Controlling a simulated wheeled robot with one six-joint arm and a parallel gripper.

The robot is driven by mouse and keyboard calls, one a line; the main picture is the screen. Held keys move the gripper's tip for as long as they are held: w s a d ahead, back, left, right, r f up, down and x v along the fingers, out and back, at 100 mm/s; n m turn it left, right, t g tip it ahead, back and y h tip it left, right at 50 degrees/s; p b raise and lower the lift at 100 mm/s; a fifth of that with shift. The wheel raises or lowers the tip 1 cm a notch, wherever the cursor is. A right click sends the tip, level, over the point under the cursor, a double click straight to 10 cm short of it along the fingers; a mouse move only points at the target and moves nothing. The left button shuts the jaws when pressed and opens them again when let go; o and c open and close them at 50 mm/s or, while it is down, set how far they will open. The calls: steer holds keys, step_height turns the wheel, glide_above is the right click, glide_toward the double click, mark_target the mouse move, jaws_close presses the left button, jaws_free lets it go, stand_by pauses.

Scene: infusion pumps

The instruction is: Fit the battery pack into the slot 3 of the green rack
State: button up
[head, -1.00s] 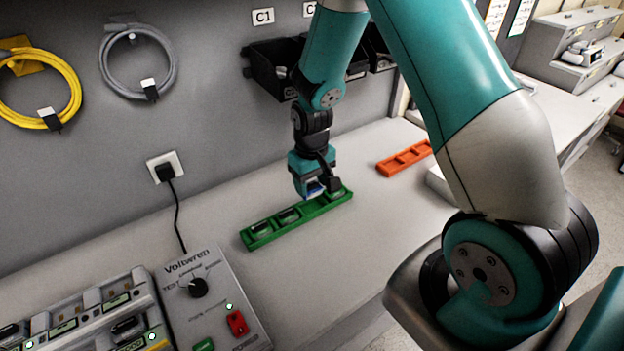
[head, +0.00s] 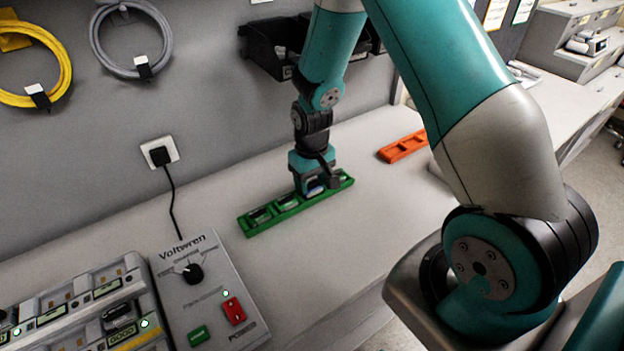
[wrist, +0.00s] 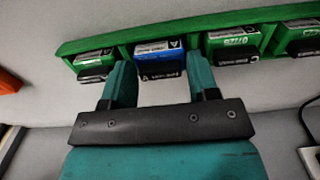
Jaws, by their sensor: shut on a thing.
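The green rack (head: 262,226) lies on the bench, and its row of slots also shows in the wrist view (wrist: 190,34). My gripper (head: 314,187) is down at the rack's right part in the head view. In the wrist view my gripper (wrist: 161,76) is shut on a battery pack with a blue label (wrist: 160,50), one finger on each side. The pack is at a rack slot between green-labelled packs (wrist: 94,56) (wrist: 234,40). How deep it sits is hidden by the gripper.
An orange rack (head: 404,147) lies farther right on the bench. The Voltwren tester (head: 215,285) and a charger with packs (head: 85,305) stand at the front left. Black bins (head: 270,45) hang on the wall behind my arm. Bench in front of the green rack is clear.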

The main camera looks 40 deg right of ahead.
steer(key=shift+f, duration=0.3)
steer(key=o, duration=1.1)
steer(key=shift+r, duration=0.1)
step_height(320, 180, up, 17)
steer(key=b, duration=0.2)
steer(key=shift+r+b, duration=0.15)
steer(key=shift+b, duration=0.15)
steer(key=shift+a, duration=0.1)
steer(key=s+a+r+n+y, duration=0.2)
steer(key=s+a+r+n, duration=0.1)
steer(key=s+a, duration=0.5)
steer(key=s+a+r+n+y, duration=0.2)
steer(key=s+a+r+n, duration=0.1)
steer(key=s+a, duration=0.6)
steer(key=s+n, duration=0.1)
steer(key=s, duration=0.3)
steer(key=shift+s+r, duration=0.3)
steer(key=shift+s, duration=0.05)
